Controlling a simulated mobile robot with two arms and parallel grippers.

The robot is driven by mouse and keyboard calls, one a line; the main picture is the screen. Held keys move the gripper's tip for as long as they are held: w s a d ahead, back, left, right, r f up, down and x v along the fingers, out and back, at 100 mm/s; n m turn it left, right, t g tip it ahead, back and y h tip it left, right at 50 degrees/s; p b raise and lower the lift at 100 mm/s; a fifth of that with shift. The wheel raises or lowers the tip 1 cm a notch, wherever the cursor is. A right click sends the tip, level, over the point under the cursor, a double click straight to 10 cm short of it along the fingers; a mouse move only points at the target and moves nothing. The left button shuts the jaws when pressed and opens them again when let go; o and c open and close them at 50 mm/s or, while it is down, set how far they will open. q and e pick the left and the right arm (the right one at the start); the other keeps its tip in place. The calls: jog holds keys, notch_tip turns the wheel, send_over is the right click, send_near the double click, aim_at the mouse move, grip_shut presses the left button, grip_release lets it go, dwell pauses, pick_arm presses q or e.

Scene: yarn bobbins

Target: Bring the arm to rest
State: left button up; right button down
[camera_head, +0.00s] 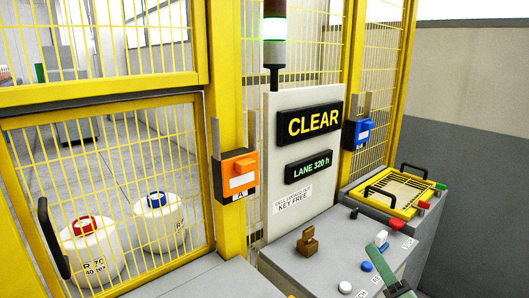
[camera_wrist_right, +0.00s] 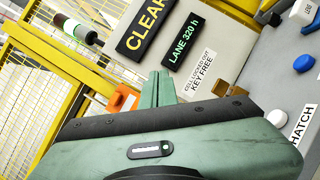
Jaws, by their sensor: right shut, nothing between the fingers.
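My right gripper (camera_head: 377,246) is at the lower right of the head view, above the grey console. In the right wrist view its green fingers (camera_wrist_right: 157,88) point up side by side, shut with nothing between them. No object touches the fingertips that I can see. My left gripper is in neither view.
The grey console (camera_head: 330,262) bears a brown key-like block (camera_head: 307,241) and several buttons. A panel sign (camera_head: 315,122) reads CLEAR. A yellow-framed tray (camera_head: 395,192) is at right. Behind a yellow mesh fence stand two white bobbins (camera_head: 92,255) (camera_head: 160,226). An orange box (camera_head: 236,174) is on a post.

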jog(key=s+d+f+m+g+h, duration=0.35)
jog(key=s+f+m+h, duration=0.2)
jog(key=f+m, duration=0.4)
jog(key=s+d+f+m+g+h, duration=0.2)
jog(key=s+f+m+g+h, duration=0.3)
jog(key=f+m, duration=0.45)
jog(key=s+a+f+m+g+y, duration=0.3)
jog(key=s+a+f+m+g, duration=0.15)
jog(key=s, duration=0.55)
jog(key=s+a+f+m+g+y, duration=0.3)
jog(key=s+a+f+g, duration=0.15)
jog(key=s, duration=0.55)
notch_tip(320, 180, down, 25)
jog(key=s+d+f+g, duration=0.2)
jog(key=s+d+f, duration=0.1)
jog(key=s+f, duration=1.3)
jog(key=shift+s+f+n+h, duration=0.35)
jog(key=shift+s+h, duration=0.1)
jog(key=shift+s, duration=0.4)
